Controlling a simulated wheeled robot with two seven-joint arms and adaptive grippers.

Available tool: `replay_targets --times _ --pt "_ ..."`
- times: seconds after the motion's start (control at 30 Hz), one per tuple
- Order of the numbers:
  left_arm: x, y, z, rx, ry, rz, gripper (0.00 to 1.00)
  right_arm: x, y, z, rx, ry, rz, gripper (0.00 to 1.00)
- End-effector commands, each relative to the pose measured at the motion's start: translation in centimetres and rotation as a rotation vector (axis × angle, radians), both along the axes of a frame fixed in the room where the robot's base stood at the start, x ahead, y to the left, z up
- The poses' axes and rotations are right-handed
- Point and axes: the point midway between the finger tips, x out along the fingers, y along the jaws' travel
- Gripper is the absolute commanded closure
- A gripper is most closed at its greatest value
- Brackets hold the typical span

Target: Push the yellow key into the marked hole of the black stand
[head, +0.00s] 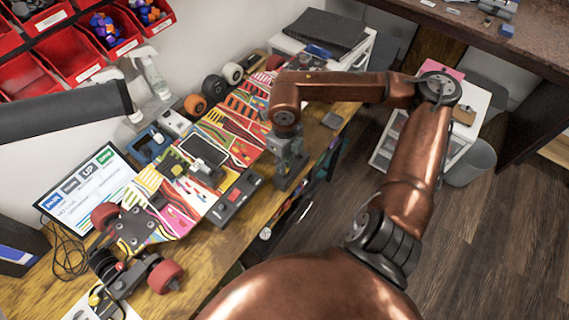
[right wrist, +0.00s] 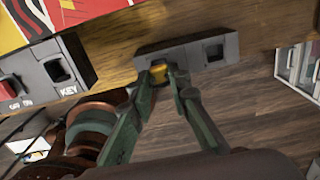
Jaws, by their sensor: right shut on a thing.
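The yellow key (right wrist: 158,72) sits between the fingertips of my right gripper (right wrist: 163,78) in the right wrist view. The gripper is shut on it, at the left opening of a dark grey block; I cannot tell how deep the key sits there. The block (right wrist: 188,54) has an empty square hole at its right end. A black stand (right wrist: 48,75) at the left has a square hole marked KEY and a red switch. The stand (head: 235,199) also shows in the head view, left of my right gripper (head: 287,182). My left gripper is not in view.
A colourful skateboard deck (head: 150,195) lies along the wooden bench beside the stand. Wheels, a monitor (head: 90,185) and red bins (head: 75,65) are around it. The bench's right edge is close to my right gripper, with floor beyond.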

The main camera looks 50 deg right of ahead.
Motion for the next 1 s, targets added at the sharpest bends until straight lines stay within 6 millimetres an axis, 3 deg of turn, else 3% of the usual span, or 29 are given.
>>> replay_targets --times 1.0 --pt "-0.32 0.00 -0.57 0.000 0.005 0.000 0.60 0.00 -0.01 -0.79 0.000 0.001 0.000 1.00"
